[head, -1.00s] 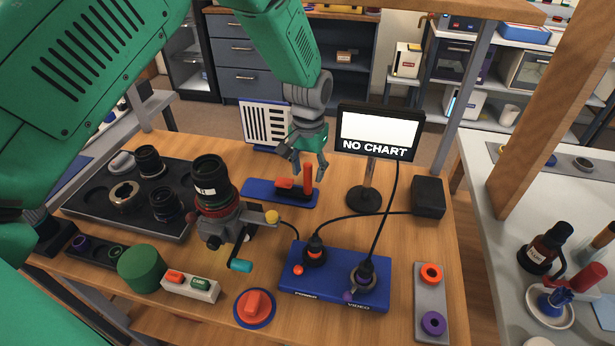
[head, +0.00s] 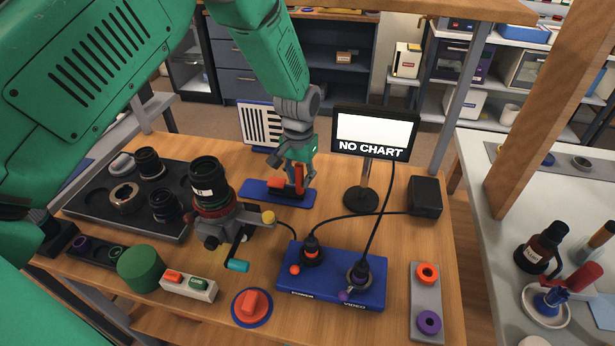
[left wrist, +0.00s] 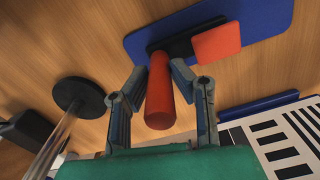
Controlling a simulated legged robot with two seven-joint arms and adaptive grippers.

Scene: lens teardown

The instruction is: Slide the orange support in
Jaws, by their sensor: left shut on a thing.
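The orange support stands on a blue base plate (head: 256,191) at the back middle of the table. It has an upright red-orange post (left wrist: 159,92), a black slide piece (left wrist: 190,38) and a flat orange block (left wrist: 217,42) beside the post. My left gripper (head: 298,186) reaches down from above and is shut on the post, one finger on each side. In the head view the fingers partly cover the post, while the orange block (head: 276,184) shows to their left. My right gripper is not in view.
A striped chart board (head: 258,125) stands behind the support. A monitor reading "NO CHART" (head: 374,135) stands close on the right. A lens on a mount with a crank (head: 212,200) is at the left front, and a blue power box (head: 330,279) with cables is in front.

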